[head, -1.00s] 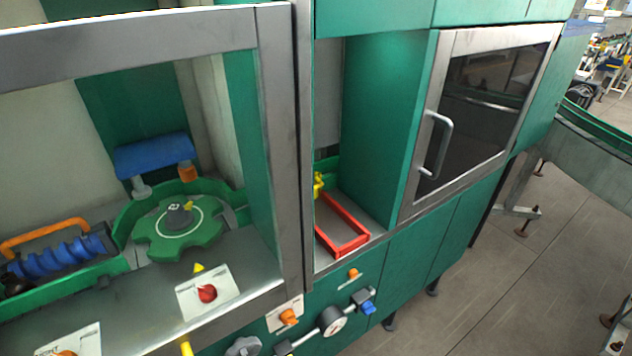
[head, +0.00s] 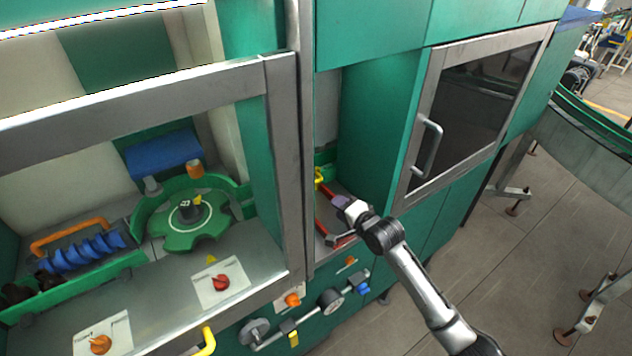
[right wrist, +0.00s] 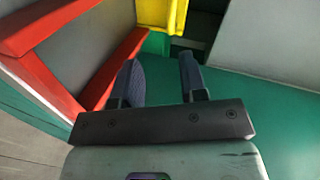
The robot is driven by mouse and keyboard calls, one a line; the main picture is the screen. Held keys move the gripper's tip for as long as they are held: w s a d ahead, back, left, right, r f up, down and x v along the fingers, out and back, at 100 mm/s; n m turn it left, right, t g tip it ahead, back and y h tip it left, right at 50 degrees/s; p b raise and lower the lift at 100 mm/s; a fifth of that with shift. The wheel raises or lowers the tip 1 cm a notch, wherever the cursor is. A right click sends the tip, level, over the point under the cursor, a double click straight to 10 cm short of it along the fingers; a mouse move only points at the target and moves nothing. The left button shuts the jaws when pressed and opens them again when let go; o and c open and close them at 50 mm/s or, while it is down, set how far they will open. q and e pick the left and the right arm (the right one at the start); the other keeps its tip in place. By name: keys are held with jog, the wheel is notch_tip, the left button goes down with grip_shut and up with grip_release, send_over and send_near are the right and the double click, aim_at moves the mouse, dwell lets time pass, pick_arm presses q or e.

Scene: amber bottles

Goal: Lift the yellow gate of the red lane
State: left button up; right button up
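The yellow gate (head: 319,178) stands at the far end of the red lane (head: 322,219), inside the narrow bay of the green cabinet. In the right wrist view the yellow gate (right wrist: 163,14) is at the top, ahead of the fingers, and the red lane's rail (right wrist: 112,68) runs on the left. My right gripper (right wrist: 160,68) is open, with nothing between its two dark fingers. It is in the bay over the lane, apart from the gate. In the head view my right gripper (head: 341,202) hides part of the lane. My left gripper is out of view.
A grey post (head: 298,140) borders the bay on the left. A glass door (head: 475,110) with a bar handle (head: 428,148) is to the right. Below are orange and blue knobs and a gauge (head: 330,301). A green wheel (head: 193,226) sits in the left bay.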

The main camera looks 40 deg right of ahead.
jog(key=w+m, duration=0.1)
jog(key=w, duration=0.3)
jog(key=w+d+f+b, duration=0.1)
jog(key=w, duration=0.4)
jog(key=w+d+f+m+t, duration=0.1)
jog(key=w, duration=0.4)
jog(key=shift+w+d+f+m, duration=0.1)
jog(key=shift+m, duration=0.2)
grip_shut()
dwell(0.3)
